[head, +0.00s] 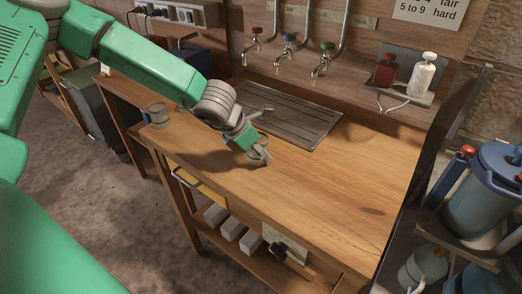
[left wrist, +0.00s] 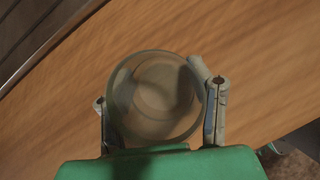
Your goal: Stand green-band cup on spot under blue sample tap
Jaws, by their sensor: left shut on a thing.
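The cup in my left gripper (head: 252,146) is glass, small and partly hidden by the fingers in the head view. In the left wrist view the cup (left wrist: 155,97) is seen from above, empty, between the two fingers. Its rim looks faintly greenish, but I cannot make out a band clearly. My left gripper is shut on it over the wooden counter, just in front of the slatted drip tray (head: 318,139). I cannot tell whether its base touches the wood. The blue sample tap (head: 290,38) is on the back wall above the tray. My right gripper is not in view.
A red tap (head: 257,32) and a green tap (head: 327,47) flank the blue one. A shelf with a dark red bottle (head: 385,72) and a white bottle (head: 422,75) is at right. The counter's right half is clear.

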